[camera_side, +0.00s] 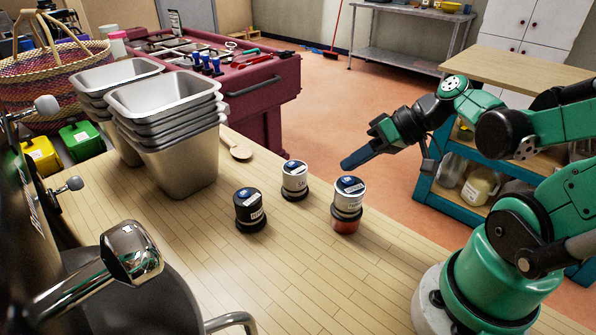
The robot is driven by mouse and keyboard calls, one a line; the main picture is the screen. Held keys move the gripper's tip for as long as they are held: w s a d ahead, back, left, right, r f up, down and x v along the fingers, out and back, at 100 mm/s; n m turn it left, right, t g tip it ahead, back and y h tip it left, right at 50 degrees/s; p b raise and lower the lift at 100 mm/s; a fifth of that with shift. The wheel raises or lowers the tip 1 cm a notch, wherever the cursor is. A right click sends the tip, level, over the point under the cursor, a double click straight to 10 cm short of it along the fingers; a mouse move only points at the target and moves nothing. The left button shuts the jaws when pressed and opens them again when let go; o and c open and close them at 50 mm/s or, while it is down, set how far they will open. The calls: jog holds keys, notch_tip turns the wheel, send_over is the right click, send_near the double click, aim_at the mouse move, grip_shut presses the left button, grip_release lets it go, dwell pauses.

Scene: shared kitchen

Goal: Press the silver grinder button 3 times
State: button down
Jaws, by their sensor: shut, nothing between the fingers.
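Three small grinders stand upright on the wooden counter (270,285). One is a black grinder (250,212) with a blue-topped cap, at the left. One is a silver-white grinder (295,183) with a dark base, in the middle. One is a silver-white grinder with a reddish lower part (347,208), at the right. I cannot tell for certain which one is the silver grinder. My gripper (345,165) is shut and empty, its dark blue fingers pointing left and slightly down. In the picture its tip is just above the right grinder's top; it appears apart from it.
Stacked steel containers (170,140) and a wooden spoon (237,146) lie left of the grinders. A metal faucet (130,255) is at the front left. The counter in front of the grinders is clear. A blue shelf unit (432,190) stands behind my arm.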

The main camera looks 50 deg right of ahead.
aim_at(353, 180)
jog(key=shift+r, duration=0.15)
jog(key=shift+r, duration=2.9)
dwell(0.4)
jog(key=shift+f, duration=3.05)
jog(key=shift+f, duration=0.45)
